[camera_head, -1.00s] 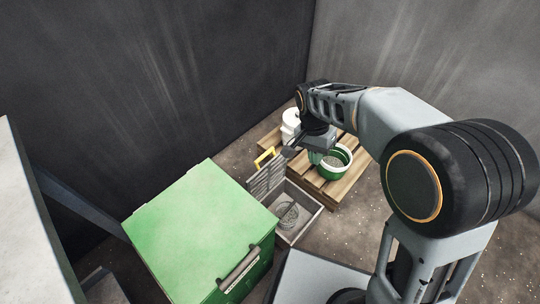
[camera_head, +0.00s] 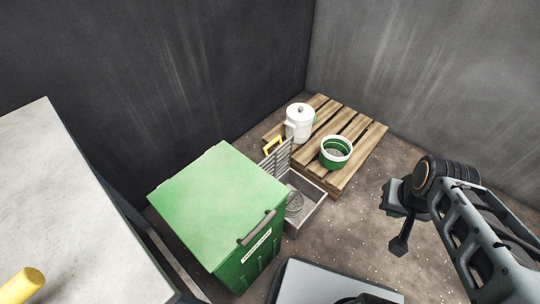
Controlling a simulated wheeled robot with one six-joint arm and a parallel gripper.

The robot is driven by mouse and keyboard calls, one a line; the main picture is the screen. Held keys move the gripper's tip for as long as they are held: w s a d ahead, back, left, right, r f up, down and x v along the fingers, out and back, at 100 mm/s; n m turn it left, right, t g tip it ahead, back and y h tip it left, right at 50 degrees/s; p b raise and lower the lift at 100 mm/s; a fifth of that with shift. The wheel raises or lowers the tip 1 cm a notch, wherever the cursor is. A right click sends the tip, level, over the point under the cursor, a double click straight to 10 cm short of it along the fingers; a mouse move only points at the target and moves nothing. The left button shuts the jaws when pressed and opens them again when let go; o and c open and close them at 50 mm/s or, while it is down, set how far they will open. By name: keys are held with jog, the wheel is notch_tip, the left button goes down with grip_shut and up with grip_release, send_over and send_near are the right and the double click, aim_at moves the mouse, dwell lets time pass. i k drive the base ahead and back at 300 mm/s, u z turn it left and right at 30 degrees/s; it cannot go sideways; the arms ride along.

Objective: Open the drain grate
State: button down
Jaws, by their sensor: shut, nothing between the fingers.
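The drain grate (camera_head: 279,159) is a grey slatted panel with a yellow handle (camera_head: 274,146) at its top. It stands tilted up at the far left side of the open drain box (camera_head: 312,211), partly hidden by the green bin. A round wire-like piece (camera_head: 294,203) lies inside the box. My gripper (camera_head: 399,246) is at the right, well apart from the grate, pointing down over the floor. It is shut and holds nothing.
A green bin (camera_head: 215,190) with a dark handle stands left of the drain. Behind it, a wooden pallet (camera_head: 352,121) carries a white lidded pot (camera_head: 299,122) and a green-and-white bucket (camera_head: 336,152). Bare floor lies right of the drain.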

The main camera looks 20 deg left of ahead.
aim_at(276, 170)
jog(key=k, duration=0.6)
jog(key=z, duration=1.2)
jog(key=i, duration=1.1)
jog(key=u, duration=3.15)
jog(key=i, duration=0.5)
jog(key=z, duration=0.05)
